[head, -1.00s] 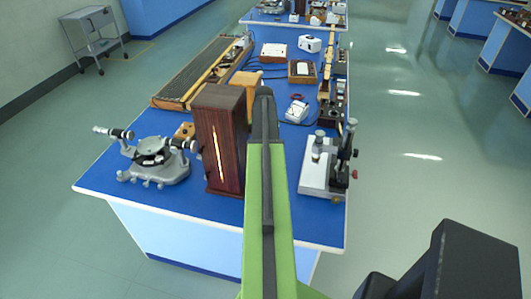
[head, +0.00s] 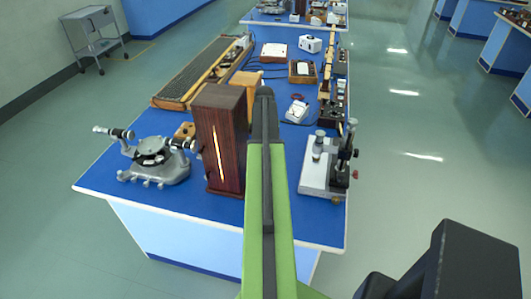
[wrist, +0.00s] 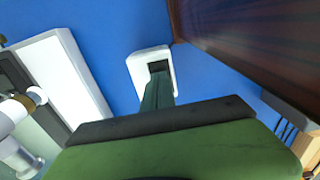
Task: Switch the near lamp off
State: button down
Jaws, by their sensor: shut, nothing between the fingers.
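The near lamp is a tall dark wooden housing (head: 219,138) at the front of the blue bench, with a bright lit slit in its face. Its reddish-brown side also shows at the upper right of the wrist view (wrist: 260,35). In the wrist view a small white-framed switch box (wrist: 141,70) with a dark opening sits on the blue top beside the housing. My gripper (wrist: 158,72) is shut and empty, its fingertips over the box's dark opening; I cannot tell whether they touch. In the head view my arm hides the gripper and the switch box.
A white-based microscope (head: 322,178) stands right of my arm; its base fills the left of the wrist view (wrist: 70,68). A grey spectrometer (head: 155,160) stands left of the lamp. A long slatted wooden case (head: 195,75) and a small meter (head: 297,111) lie farther back.

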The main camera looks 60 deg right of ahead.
jog(key=shift+f+b, duration=0.9)
jog(key=shift+f, duration=0.05)
jog(key=shift+r, duration=0.1)
notch_tip(320, 180, up, 7)
jog(key=p, duration=0.7)
jog(key=shift+s, duration=0.1)
dwell(0.5)
